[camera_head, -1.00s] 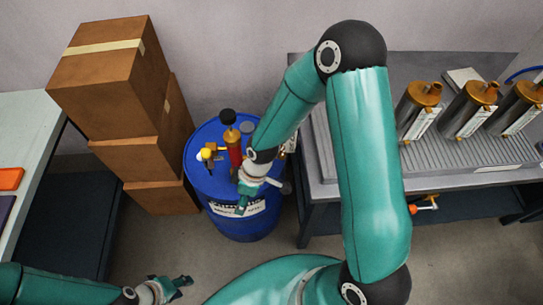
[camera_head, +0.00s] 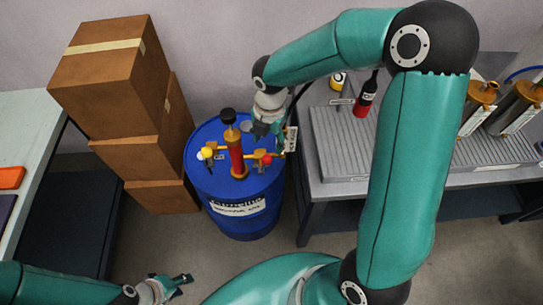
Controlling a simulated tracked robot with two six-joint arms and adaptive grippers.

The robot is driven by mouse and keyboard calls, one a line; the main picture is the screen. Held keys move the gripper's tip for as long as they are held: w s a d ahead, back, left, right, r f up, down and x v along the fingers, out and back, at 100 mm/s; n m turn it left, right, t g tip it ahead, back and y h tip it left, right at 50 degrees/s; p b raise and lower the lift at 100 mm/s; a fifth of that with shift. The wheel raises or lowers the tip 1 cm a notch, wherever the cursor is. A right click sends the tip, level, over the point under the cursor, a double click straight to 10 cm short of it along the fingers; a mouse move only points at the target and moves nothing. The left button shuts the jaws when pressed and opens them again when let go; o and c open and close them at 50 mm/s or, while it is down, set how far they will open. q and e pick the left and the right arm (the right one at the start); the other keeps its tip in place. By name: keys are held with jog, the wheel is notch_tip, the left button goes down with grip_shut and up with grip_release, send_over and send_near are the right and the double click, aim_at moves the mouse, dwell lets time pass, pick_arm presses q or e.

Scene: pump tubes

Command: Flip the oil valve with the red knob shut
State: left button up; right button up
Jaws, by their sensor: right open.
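The blue oil drum (camera_head: 238,212) stands on the floor with a red pump (camera_head: 236,157) upright on its lid. A brass valve with a red knob (camera_head: 267,159) is on the right side of the pump, and one with a yellow knob (camera_head: 207,153) is on the left. My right gripper (camera_head: 269,140) is open and points down just behind and above the red knob. I cannot tell whether it touches the knob or valve. My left gripper (camera_head: 182,285) is low at the front, away from the drum; its fingers are too small to judge.
Stacked cardboard boxes (camera_head: 128,95) stand left of the drum. A metal workbench (camera_head: 345,188) is close on the right, with brass-topped cylinders (camera_head: 480,100) and a small red bottle (camera_head: 366,97). A dark tube hangs beside my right gripper. My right forearm passes over the bench.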

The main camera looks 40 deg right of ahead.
aim_at(268, 157)
notch_tip(268, 157, down, 10)
jog(key=shift+w+a+f+b, duration=0.1)
jog(key=shift+w+b, duration=0.05)
jog(key=shift+b, duration=0.25)
grip_shut()
